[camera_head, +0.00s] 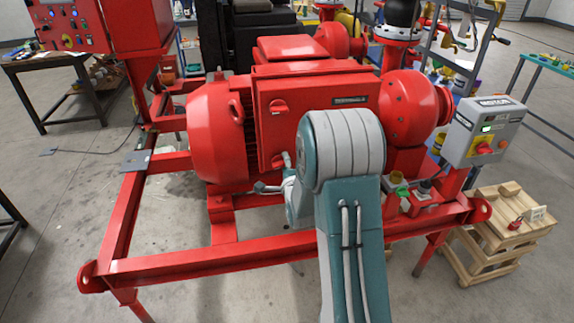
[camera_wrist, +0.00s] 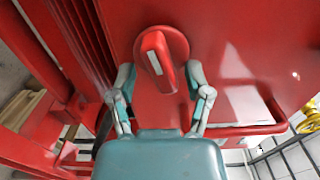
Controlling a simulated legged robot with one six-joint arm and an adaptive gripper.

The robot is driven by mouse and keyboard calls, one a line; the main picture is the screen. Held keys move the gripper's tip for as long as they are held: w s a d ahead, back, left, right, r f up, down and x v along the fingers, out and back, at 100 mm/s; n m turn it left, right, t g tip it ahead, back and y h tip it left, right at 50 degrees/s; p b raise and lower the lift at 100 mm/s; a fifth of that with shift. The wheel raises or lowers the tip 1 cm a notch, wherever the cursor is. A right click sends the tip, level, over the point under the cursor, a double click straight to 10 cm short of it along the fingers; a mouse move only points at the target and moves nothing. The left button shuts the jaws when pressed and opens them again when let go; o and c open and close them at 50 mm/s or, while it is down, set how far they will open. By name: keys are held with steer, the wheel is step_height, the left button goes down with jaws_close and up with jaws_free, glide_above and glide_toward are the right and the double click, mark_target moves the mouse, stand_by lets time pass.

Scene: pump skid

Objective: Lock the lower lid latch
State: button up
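A red lid (camera_head: 305,115) covers the box on the red motor. The upper latch (camera_head: 278,107) is a round red knob with a handle, lying roughly level. The lower latch (camera_head: 277,163) is partly hidden by my gripper (camera_head: 274,175). In the wrist view, the latch (camera_wrist: 155,55) has a round base and a raised handle with a pale stripe, tilted down to the right. My gripper (camera_wrist: 160,84) is open, one finger on each side of the handle. The right finger is close to the handle; I cannot tell if they touch. A gap shows at the left finger.
A red skid frame (camera_head: 190,262) surrounds the motor. A grey control box (camera_head: 484,132) with a red and yellow switch stands at the right, above a wooden crate (camera_head: 505,225). A red bar handle (camera_wrist: 245,130) shows low right in the wrist view.

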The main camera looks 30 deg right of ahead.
steer(key=v, duration=1.2)
steer(key=o, duration=0.5)
steer(key=shift+o, duration=0.5)
steer(key=shift+n, duration=0.3)
steer(key=w+n, duration=0.4)
steer(key=n, duration=0.2)
steer(key=w+d+n, duration=0.1)
steer(key=w+n, duration=0.3)
steer(key=n, duration=0.3)
steer(key=w+n, duration=0.3)
steer(key=n, duration=0.4)
steer(key=shift+w+d, duration=0.3)
steer(key=shift+w, duration=0.1)
